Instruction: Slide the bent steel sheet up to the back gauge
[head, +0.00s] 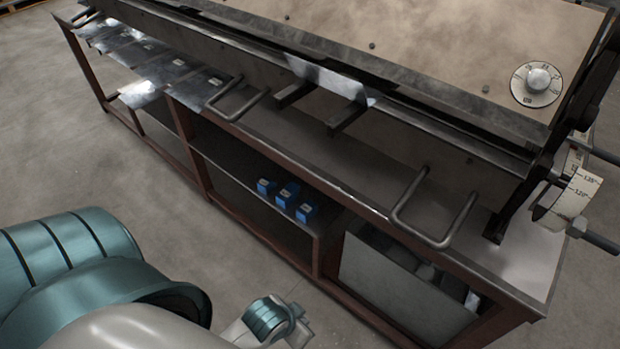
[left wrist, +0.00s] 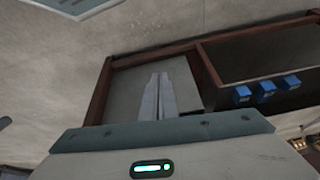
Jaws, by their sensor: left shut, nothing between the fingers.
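A shiny steel piece that looks like the bent steel sheet (head: 335,82) sits along the jaw line of the folding machine (head: 440,40) in the head view. Only a bright strip of it shows; the rest is hidden under the upper beam. I cannot make out the back gauge for certain. My left gripper (left wrist: 156,78) shows in the left wrist view, its two fingers together and empty, apart from the sheet. Behind them is the lower part of the bench. In the head view my left arm is low in the picture and its fingertips cannot be made out.
Two dark bars (head: 345,117) jut from the machine front. Loop handles (head: 435,215) stick out toward me. Flat metal sheets (head: 150,75) lie at the left end. Blue blocks (head: 287,194) sit on the lower shelf. A dial (head: 536,85) is at right. Floor at left is clear.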

